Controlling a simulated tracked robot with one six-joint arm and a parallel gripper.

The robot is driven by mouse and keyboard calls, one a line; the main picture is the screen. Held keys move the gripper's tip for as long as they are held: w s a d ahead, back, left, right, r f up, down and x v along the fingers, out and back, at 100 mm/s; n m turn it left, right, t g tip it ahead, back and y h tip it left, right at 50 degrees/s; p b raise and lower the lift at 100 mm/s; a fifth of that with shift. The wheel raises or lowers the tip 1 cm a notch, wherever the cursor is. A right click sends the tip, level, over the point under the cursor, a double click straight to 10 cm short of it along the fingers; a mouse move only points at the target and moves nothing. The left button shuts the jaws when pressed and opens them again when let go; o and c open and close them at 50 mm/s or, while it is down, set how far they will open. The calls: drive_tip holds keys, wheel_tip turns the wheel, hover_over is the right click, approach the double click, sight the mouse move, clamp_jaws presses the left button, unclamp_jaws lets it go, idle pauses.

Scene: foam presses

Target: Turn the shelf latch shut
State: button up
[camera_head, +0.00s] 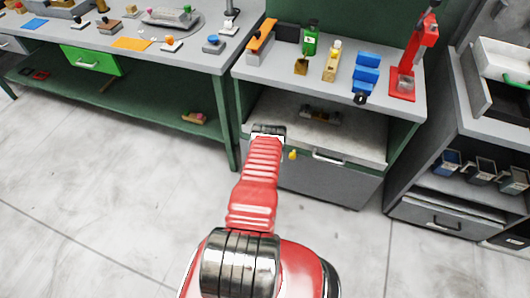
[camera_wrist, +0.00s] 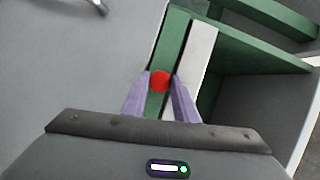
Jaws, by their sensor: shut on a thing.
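In the wrist view, my gripper (camera_wrist: 161,76) has its two pale purple fingers closed on either side of a round red knob (camera_wrist: 159,82). The knob sits in front of a green upright with a pale strip beside it. I take it to be part of the shelf latch; the rest of the latch is hidden, and I cannot tell how it is turned. In the head view, my gripper is at the end of my red arm, by the left side of the cabinet's open shelf (camera_head: 340,142). The arm hides the knob there.
A red press (camera_head: 413,60), blue blocks (camera_head: 366,72) and bottles stand on the worktop above. A long bench (camera_head: 130,55) is at left. The floor in front is clear.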

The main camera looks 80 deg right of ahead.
drive_tip(key=o, duration=0.7)
drive_tip(key=shift+s+f, duration=0.15)
drive_tip(key=shift+s, duration=0.05)
drive_tip(key=o, duration=0.4)
drive_tip(key=shift+w, duration=0.1)
drive_tip(key=shift+c, duration=0.2)
drive_tip(key=v, duration=1.3)
drive_tip(key=shift+a, duration=0.4)
